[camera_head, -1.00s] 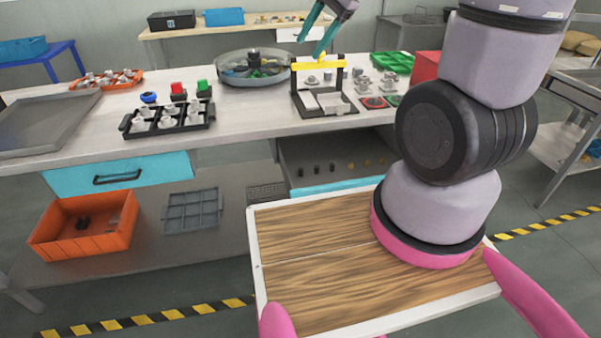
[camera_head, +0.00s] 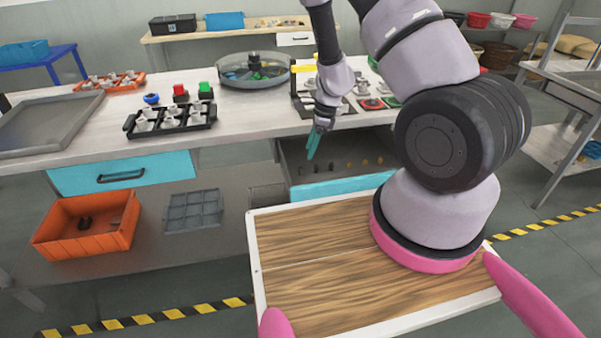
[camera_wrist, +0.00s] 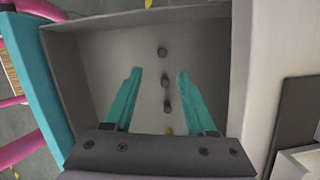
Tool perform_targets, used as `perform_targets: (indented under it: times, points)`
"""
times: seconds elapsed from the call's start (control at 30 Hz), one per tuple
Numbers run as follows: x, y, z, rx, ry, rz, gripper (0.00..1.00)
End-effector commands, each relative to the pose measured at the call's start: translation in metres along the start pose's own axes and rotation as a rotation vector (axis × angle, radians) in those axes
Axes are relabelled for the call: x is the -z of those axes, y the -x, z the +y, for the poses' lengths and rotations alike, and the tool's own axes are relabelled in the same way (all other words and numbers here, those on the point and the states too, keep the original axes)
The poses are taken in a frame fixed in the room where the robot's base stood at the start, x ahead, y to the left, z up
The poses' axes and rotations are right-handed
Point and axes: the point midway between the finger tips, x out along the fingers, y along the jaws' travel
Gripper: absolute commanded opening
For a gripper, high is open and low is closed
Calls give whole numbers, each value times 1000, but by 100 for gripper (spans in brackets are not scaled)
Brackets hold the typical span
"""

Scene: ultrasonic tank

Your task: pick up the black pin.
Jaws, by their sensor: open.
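My gripper (camera_head: 311,156) has teal fingers, points down and is over the drawer. In the wrist view the fingers (camera_wrist: 158,74) are spread wide with nothing held. Height above the pins is unclear.
Gold pins (camera_head: 365,161) stand to the right in the same drawer. The drawer walls (camera_wrist: 62,85) surround the fingers. The worktop (camera_head: 255,118) overhangs behind, with a black tray of parts (camera_head: 170,122). An orange bin (camera_head: 88,225) sits low on the left.

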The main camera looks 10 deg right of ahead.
Motion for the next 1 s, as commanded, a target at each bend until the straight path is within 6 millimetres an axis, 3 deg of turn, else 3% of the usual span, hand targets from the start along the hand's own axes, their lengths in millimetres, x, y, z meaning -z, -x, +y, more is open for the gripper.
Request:
perform_targets:
  times: [0.1,0.37,0.6,0.93,0.97,1.0]
  points:
    - [0,-20,0,-2,1,2,56]
    - [-2,-41,-1,-1,3,0,56]
    - [-7,-76,-2,-2,3,0,56]
    - [-7,-84,-3,0,2,-1,56]
    - [-7,-84,-3,0,2,-1,49]
    - [-7,-84,-3,0,2,-1,34]
